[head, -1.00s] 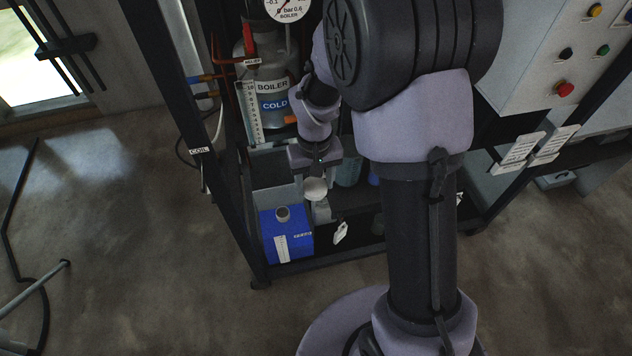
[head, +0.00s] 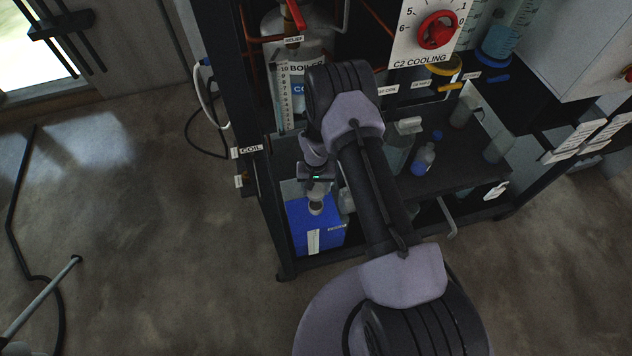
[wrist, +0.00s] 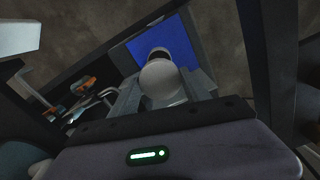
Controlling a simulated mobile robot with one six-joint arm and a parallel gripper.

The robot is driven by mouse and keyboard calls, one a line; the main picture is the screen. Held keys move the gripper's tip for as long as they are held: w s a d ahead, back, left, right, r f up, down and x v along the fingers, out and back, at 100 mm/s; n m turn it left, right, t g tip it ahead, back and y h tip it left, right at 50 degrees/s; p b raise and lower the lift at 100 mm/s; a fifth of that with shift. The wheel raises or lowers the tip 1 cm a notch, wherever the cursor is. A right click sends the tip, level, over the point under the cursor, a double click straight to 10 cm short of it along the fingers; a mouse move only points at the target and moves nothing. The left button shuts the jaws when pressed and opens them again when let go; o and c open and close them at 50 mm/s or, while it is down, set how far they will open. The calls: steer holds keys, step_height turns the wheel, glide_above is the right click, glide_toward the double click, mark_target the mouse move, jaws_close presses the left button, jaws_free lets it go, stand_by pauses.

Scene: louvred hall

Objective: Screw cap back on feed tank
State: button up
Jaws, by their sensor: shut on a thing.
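The feed tank is a blue box-shaped tank (head: 327,237) with a pale level strip, low in the rack in the head view. Its round neck (head: 316,208) is on top. My gripper (head: 317,189) is directly over the neck, pointing down. In the wrist view my gripper (wrist: 165,92) is shut on a round white cap (wrist: 163,82). Beyond the cap, the neck (wrist: 158,52) shows as a partly hidden ring against the blue tank (wrist: 182,38). The cap looks nearly in line with the neck; I cannot tell whether they touch.
The dark rack frame (head: 268,210) stands close to the left of the tank. A shelf with a bottle with blue liquid (head: 423,158) and clear beakers is to the right. The boiler (head: 298,60) is above and behind. The floor at left is mostly clear.

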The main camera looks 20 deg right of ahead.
steer(key=f+b, duration=0.1)
steer(key=f, duration=0.1)
steer(key=f+b, duration=0.2)
steer(key=f, duration=0.1)
steer(key=shift+s+f+b, duration=0.25)
steer(key=shift+f+b, duration=0.1)
steer(key=shift+b, duration=0.05)
steer(key=shift+f+b, duration=0.95)
steer(key=shift+f+b, duration=0.2)
steer(key=shift+b, duration=0.2)
steer(key=shift+f+b, duration=0.25)
steer(key=shift+b, duration=0.05)
steer(key=shift+f, duration=0.15)
